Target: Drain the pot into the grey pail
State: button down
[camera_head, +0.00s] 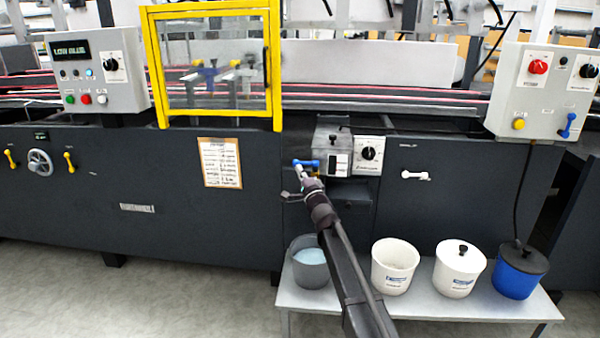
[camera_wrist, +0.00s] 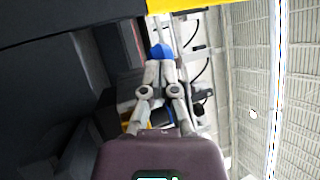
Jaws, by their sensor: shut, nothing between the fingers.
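The glue pot (camera_head: 334,148) is a grey box with a black-knobbed lid on the front of the dark machine. A blue handle (camera_head: 309,164) sticks out at its lower left; a blue end also shows in the wrist view (camera_wrist: 161,50), right at my fingertips. My gripper (camera_head: 300,172) is shut and empty, close to the handle; I cannot tell whether they touch. The grey pail (camera_head: 310,272) stands below on the bench, holding pale blue liquid. My arm passes just right of the pail. Any outlet under the pot is hidden.
The low grey bench (camera_head: 430,305) also carries an open white bucket (camera_head: 394,270), a lidded white bucket (camera_head: 459,272) and a blue bucket (camera_head: 515,282) with a black lid. A dial box (camera_head: 369,154) adjoins the pot. A yellow-framed guard (camera_head: 152,65) stands above left.

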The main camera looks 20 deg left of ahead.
jog(key=shift+w, duration=0.1)
jog(key=shift+w+a+r, duration=0.2)
jog(key=shift+w+a, duration=0.25)
jog(key=shift+w, duration=0.05)
jog(key=shift+w+a, duration=0.1)
jog(key=s+b+v, duration=0.1)
jog(key=b+v, duration=0.4)
jog(key=v, duration=1)
jog(key=shift+a+r, duration=0.2)
jog(key=shift+a, duration=0.2)
